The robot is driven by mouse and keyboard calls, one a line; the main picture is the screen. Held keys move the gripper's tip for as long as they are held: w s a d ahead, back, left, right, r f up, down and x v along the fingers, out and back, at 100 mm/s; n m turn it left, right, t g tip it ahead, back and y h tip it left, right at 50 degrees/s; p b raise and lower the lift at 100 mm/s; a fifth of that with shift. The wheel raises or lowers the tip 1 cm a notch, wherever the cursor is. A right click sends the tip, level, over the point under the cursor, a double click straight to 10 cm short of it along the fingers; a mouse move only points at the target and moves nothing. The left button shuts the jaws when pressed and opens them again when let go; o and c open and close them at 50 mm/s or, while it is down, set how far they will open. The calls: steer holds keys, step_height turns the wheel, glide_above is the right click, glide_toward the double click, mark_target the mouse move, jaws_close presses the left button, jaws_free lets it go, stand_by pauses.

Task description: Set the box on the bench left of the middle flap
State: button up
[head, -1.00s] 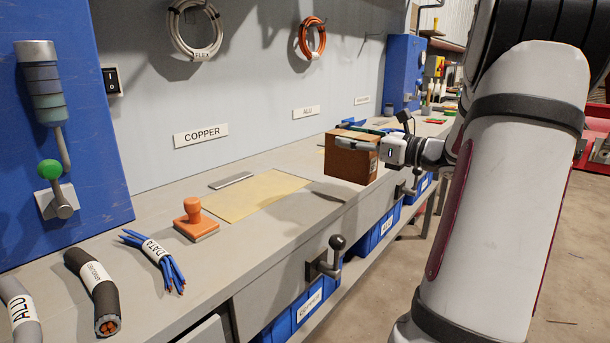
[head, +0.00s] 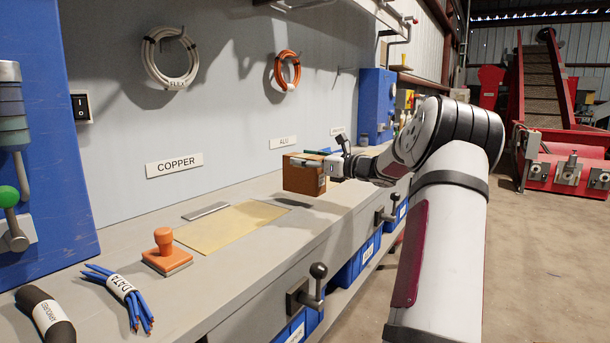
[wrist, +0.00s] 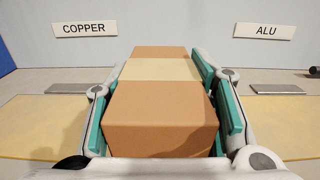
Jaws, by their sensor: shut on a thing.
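The brown cardboard box (head: 301,178) is held by my gripper (head: 312,165) and appears a little above the bench (head: 240,285), with a shadow below it. In the wrist view the box (wrist: 160,118), with a pale band across its top, sits between the teal finger pads of my gripper (wrist: 162,72). A yellow flap (head: 228,228) lies under the COPPER sign. In the wrist view a flap (wrist: 40,128) shows left of the box and the flap under ALU (wrist: 280,127) shows right of it. The box is between them. Its underside is hidden.
An orange stamp (head: 166,252), a blue DATA cable bundle (head: 121,288) and a dark cable piece (head: 45,318) lie on the near bench. Lever handles (head: 309,290) stick out from the bench front. The wall carries COPPER (head: 174,165) and ALU (head: 282,142) signs.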

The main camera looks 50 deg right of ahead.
mark_target(306, 171)
steer(key=shift+f+b, duration=0.85)
steer(key=shift+f, duration=0.95)
steer(key=o, duration=1.4)
steer(key=shift+r, duration=0.1)
steer(key=s+p, duration=0.1)
steer(key=s, duration=0.3)
steer(key=s+p, duration=0.1)
steer(key=s, duration=0.3)
steer(key=s+d+p, duration=0.1)
steer(key=s, duration=0.3)
